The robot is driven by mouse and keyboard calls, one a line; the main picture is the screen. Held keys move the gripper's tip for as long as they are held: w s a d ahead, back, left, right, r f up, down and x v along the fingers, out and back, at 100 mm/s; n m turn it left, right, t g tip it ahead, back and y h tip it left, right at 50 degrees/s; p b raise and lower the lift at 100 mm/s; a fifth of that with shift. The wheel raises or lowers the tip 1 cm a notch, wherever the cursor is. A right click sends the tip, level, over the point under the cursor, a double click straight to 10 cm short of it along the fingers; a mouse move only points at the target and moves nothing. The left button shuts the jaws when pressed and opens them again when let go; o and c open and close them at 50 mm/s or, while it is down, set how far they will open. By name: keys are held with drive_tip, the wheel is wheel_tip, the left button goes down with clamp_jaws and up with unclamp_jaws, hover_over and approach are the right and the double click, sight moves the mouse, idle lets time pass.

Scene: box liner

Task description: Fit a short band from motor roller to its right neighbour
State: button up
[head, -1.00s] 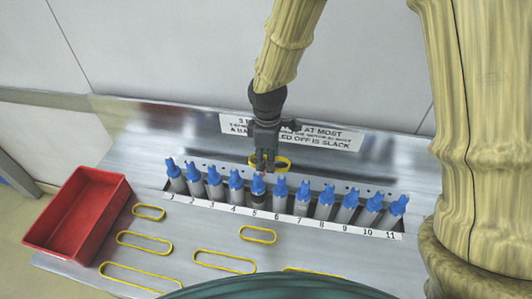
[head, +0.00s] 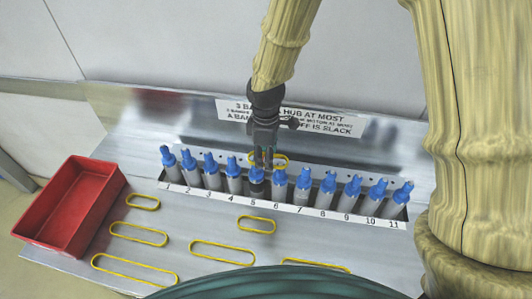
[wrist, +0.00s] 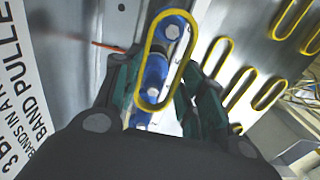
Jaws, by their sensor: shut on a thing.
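My gripper (head: 263,160) is shut on a short yellow band (head: 283,158). It is just above and behind the tops of rollers 5 and 6. Roller 5 (head: 257,188) has a dark body, unlike its pale neighbours, and looks like the motor roller. Roller 6 (head: 279,188) stands to its right with a blue top. In the wrist view the held band (wrist: 157,108) spans in front of the fingers (wrist: 155,85), and blue roller tops (wrist: 172,28) show through and behind it. I cannot tell whether the band touches any roller.
Numbered rollers stand in a row along a white strip (head: 285,207). Several loose yellow bands lie in front, including a short one (head: 257,224). A red bin (head: 72,205) is at the left. A printed sign (head: 330,122) is on the panel behind.

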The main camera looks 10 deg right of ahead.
drive_tip(key=shift+f+b, duration=0.65)
drive_tip(key=shift+f, duration=1.3)
drive_tip(key=o, duration=0.9)
drive_tip(key=shift+o, duration=0.2)
drive_tip(key=shift+r, duration=0.1)
wheel_tip(320, 180, up, 12)
